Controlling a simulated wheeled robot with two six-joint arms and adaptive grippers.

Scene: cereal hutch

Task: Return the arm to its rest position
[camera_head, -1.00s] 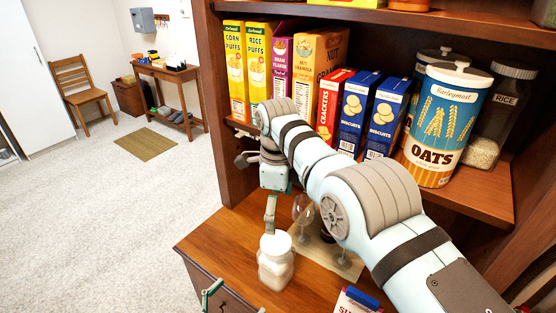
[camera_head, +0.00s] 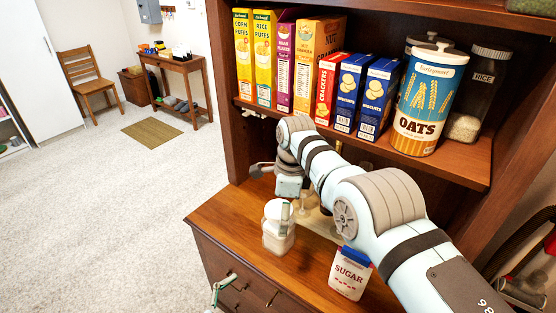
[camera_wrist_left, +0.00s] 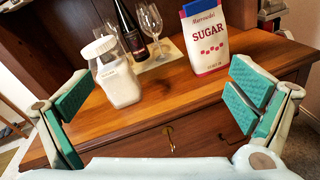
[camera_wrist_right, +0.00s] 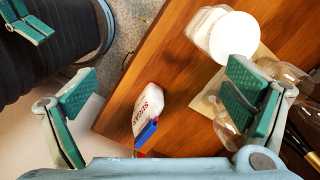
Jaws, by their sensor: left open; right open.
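My right arm reaches in from the right in the head view, across the hutch front. Its gripper (camera_head: 287,208) hangs over the counter and overlaps the white-lidded jar (camera_head: 278,237) in the picture. In the right wrist view this gripper (camera_wrist_right: 165,88) is open, its teal pads wide apart with nothing between them gripped. The jar's lid (camera_wrist_right: 234,38) shows beyond its right finger. My left gripper (camera_head: 222,287) is partly visible at the lower edge of the head view. In the left wrist view it (camera_wrist_left: 160,97) is open and empty, in front of the counter.
A sugar bag (camera_head: 349,276) stands on the counter (camera_head: 225,215) near the right arm. A dark bottle (camera_wrist_left: 130,32) and wine glasses (camera_wrist_left: 151,20) stand behind the jar. Cereal boxes (camera_head: 262,57) and an oats canister (camera_head: 428,100) fill the shelf above. Open floor lies left.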

